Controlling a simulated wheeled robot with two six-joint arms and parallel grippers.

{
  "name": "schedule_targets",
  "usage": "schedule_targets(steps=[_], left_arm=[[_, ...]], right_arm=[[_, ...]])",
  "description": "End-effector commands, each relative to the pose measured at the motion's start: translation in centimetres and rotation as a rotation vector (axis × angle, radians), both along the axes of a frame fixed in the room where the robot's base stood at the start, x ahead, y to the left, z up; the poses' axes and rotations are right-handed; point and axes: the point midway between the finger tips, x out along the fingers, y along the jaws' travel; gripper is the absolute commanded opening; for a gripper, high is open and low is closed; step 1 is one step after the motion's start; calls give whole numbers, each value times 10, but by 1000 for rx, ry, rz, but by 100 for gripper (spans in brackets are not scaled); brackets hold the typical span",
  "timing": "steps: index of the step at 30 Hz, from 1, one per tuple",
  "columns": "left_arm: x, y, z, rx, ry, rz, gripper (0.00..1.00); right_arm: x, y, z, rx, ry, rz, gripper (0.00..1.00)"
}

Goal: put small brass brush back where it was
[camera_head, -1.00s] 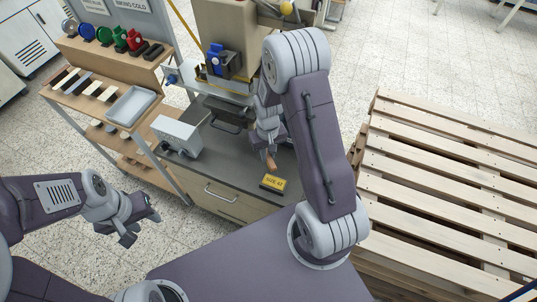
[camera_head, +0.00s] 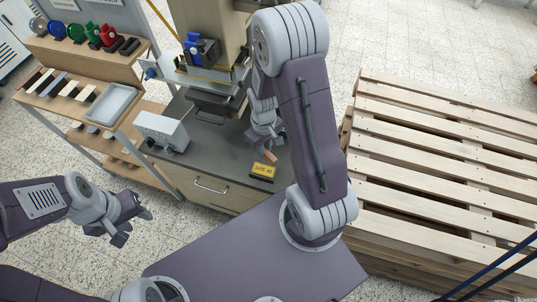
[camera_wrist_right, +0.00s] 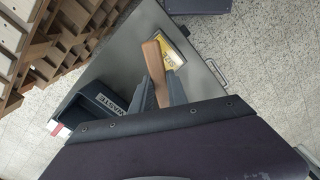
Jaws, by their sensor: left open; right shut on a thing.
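The small brush shows as a wooden handle (camera_head: 271,157) under my right gripper (camera_head: 266,142); in the right wrist view its handle (camera_wrist_right: 154,68) stands between the fingers. My right gripper (camera_wrist_right: 161,88) is shut on it, over the dark counter just behind the yellow labelled block (camera_head: 262,170). The brush's bristles are hidden, and I cannot tell whether it touches the counter. In the right wrist view the yellow block (camera_wrist_right: 171,56) is partly behind the handle. My left gripper (camera_head: 132,226) is open and empty over the floor at the left.
A black waste bin (camera_wrist_right: 96,102) is beside the gripper in the right wrist view. A grey control box (camera_head: 162,131) stands at the counter's left, near the press (camera_head: 212,60). A stocked shelf (camera_head: 105,125) is further left; a wooden pallet stack (camera_head: 440,180) is at right.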

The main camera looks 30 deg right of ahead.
Motion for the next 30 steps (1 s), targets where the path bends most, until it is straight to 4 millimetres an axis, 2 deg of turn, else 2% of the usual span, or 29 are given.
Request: schedule_targets(steps=[1, 7, 10, 14, 20, 23, 30], left_arm=[[0, 0, -22, 0, 1, 0, 41], [-1, 0, -72, 0, 1, 0, 41], [-1, 0, -92, 0, 1, 0, 41], [-1, 0, -102, 0, 1, 0, 41], [0, 0, -100, 0, 1, 0, 41], [0, 0, -103, 0, 1, 0, 41], [0, 0, -106, 0, 1, 0, 41]], right_arm=[[-7, -11, -11, -1, -8, 0, 0], [-36, -61, -16, -3, -14, -88, 0], [-45, -85, -18, -3, -15, -182, 0], [-50, -105, -15, -2, -14, -254, 0], [-48, -106, -16, 0, -13, -267, 0], [-30, -98, -29, 0, -11, -263, 0], [31, -73, -69, 0, -12, -263, 0]])
